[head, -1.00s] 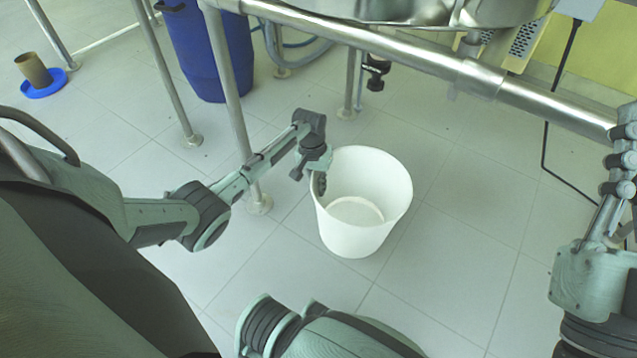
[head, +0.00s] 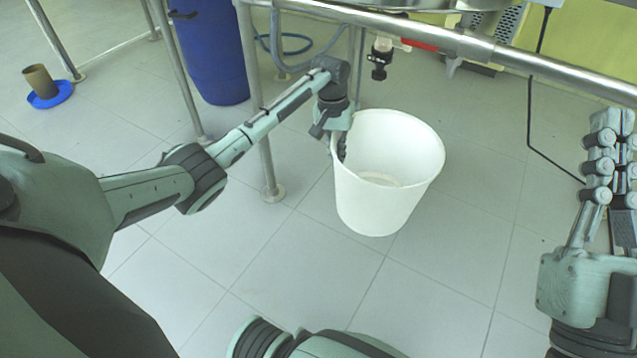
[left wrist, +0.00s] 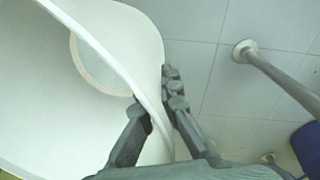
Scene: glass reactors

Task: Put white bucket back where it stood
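The white bucket (head: 385,195) is in the middle of the head view, mouth up and slightly tilted. It looks empty. My left gripper (head: 338,140) is shut on the near-left side of its rim, with a finger inside and fingers outside. In the left wrist view, the bucket wall (left wrist: 105,60) runs between the fingers (left wrist: 155,115) of this gripper. The bucket seems to hang a little above the floor, but its base contact is hard to judge. My right gripper (head: 612,150) is at the right edge, empty, its fingers extended and apart; part is cut off.
A metal frame has a leg (head: 262,150) close left of the bucket and a rail (head: 450,45) behind it. A black valve (head: 380,60) hangs above. A blue barrel (head: 212,60) stands back left, and a brown cup (head: 40,82) on a blue dish. Floor in front is clear.

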